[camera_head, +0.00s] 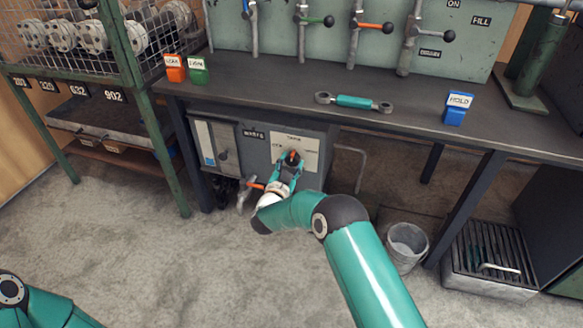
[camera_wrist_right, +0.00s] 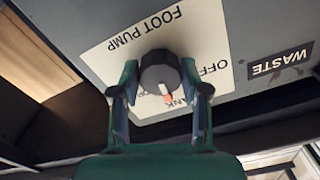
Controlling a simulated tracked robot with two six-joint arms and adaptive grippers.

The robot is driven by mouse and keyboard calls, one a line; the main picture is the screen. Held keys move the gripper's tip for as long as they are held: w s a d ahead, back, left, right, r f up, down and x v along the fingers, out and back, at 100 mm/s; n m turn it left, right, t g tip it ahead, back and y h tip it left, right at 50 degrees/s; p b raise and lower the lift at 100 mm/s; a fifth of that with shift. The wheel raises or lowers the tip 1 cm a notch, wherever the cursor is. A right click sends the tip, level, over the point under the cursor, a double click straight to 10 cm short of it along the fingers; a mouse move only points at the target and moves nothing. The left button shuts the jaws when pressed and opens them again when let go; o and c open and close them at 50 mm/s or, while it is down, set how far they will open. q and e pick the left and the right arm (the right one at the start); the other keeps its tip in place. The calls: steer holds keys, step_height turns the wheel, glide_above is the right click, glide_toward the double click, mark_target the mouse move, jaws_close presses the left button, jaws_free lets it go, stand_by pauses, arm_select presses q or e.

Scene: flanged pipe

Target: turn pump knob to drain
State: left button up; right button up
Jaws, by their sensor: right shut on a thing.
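The pump knob (camera_wrist_right: 159,72) is dark and round with an orange mark. It sits on a cream label plate (camera_wrist_right: 107,57) on the front of the grey cabinet; the plate also shows in the head view (camera_head: 309,145). In the upside-down wrist view, the mark points down toward a partly hidden word ending in "ANK". "OFF" is on the right and "FOOT PUMP" is above; the left word is mostly hidden. My right gripper (camera_wrist_right: 160,82) is shut on the knob, one finger on each side; it also shows in the head view (camera_head: 291,159). My left gripper is outside the view.
The cabinet (camera_head: 254,151) stands under a dark bench (camera_head: 250,80). A bucket (camera_head: 407,243) and a grated box (camera_head: 486,260) stand farther right. The left floor is clear.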

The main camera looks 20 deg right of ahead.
steer(key=m, duration=0.4)
steer(key=shift+d+f+m, duration=0.1)
steer(key=shift+d+m, duration=0.1)
steer(key=shift+m, duration=0.2)
steer(key=m, duration=0.6)
steer(key=shift+s, duration=0.1)
steer(key=shift+d+f, duration=0.1)
steer(key=o, duration=1.1)
steer(key=shift+o, duration=0.2)
steer(key=shift+a, duration=0.2)
steer(key=shift+s+a+r, duration=0.15)
steer(key=shift+a+r, duration=0.05)
steer(key=v, duration=1.1)
steer(key=shift+s, duration=0.15)
